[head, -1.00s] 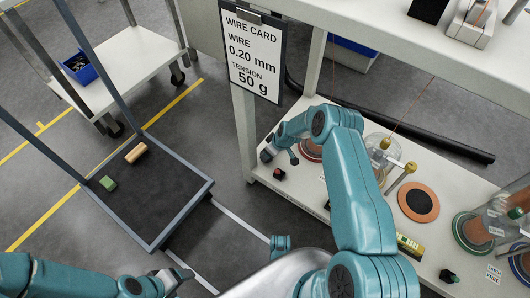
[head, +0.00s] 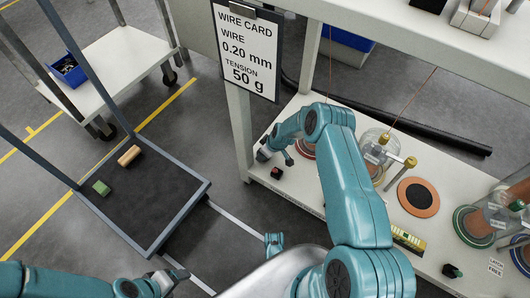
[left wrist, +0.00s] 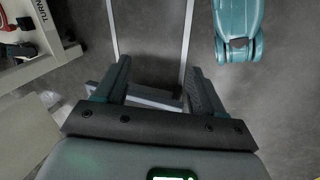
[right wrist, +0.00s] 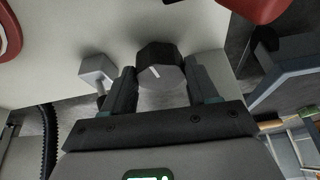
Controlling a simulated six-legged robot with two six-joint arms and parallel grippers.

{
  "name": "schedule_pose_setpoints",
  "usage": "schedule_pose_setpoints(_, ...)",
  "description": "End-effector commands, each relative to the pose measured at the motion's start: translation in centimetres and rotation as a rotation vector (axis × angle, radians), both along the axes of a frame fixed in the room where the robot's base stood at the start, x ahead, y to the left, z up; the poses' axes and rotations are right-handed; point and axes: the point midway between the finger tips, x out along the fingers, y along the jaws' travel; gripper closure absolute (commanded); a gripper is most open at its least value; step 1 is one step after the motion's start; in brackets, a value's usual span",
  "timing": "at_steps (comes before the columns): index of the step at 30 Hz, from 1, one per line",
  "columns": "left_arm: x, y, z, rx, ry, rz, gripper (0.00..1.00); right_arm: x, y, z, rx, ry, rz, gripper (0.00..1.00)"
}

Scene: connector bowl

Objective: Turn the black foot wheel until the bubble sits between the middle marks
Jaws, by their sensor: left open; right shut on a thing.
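The black foot wheel (right wrist: 160,54), with a white mark on its face, sits between the fingers of my right gripper (right wrist: 158,80) in the right wrist view. The gripper is shut on it. In the head view my right gripper (head: 264,154) is at the lower shelf's left end; the wheel cannot be made out there. A yellow-green level (head: 408,239) lies on the shelf, partly behind my right arm. Its bubble is too small to read. My left gripper (head: 172,279) is open and empty over the floor; its spread fingers show in the left wrist view (left wrist: 155,92).
A small red-and-black part (head: 276,173) and a green-and-black part (head: 453,271) stand on the shelf's front. An orange disc (head: 418,197) and glass-covered spools (head: 477,222) are to the right. A wire card (head: 247,48) hangs from the bench. A low dark cart (head: 150,195) stands left.

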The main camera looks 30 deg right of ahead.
Motion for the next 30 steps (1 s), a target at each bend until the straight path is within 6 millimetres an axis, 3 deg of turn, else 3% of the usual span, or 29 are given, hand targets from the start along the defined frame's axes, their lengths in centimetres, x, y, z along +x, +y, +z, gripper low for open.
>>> schedule_pose_setpoints(6,2.1,0.6,-5.1,0.013,-0.064,0.019,0.31,0.3,-0.3,-1.1,-0.002,-0.001,0.120,0.72)
schedule_pose_setpoints(12,4.7,1.2,-8.2,0.030,-0.151,0.032,0.31,0.4,-0.4,-0.7,-0.002,-0.002,0.284,0.72)
schedule_pose_setpoints(18,5.0,1.2,-7.8,0.032,-0.162,0.033,0.31,0.4,-0.3,0.0,-0.001,-0.001,0.403,0.72)
schedule_pose_setpoints(26,5.0,1.2,-7.7,0.032,-0.162,0.033,0.31,0.4,-0.3,0.0,0.001,-0.001,0.409,0.72)
schedule_pose_setpoints(27,5.0,1.2,-7.7,0.032,-0.162,0.033,0.31,0.4,-0.3,0.0,0.000,-0.001,0.409,0.38)
schedule_pose_setpoints(28,5.0,1.2,-7.7,0.032,-0.162,0.033,0.31,0.4,-0.2,0.0,0.000,-0.001,0.409,0.31)
schedule_pose_setpoints(30,5.0,1.2,-7.7,0.032,-0.162,0.033,0.31,0.4,-0.3,0.0,0.000,-0.001,0.408,0.31)
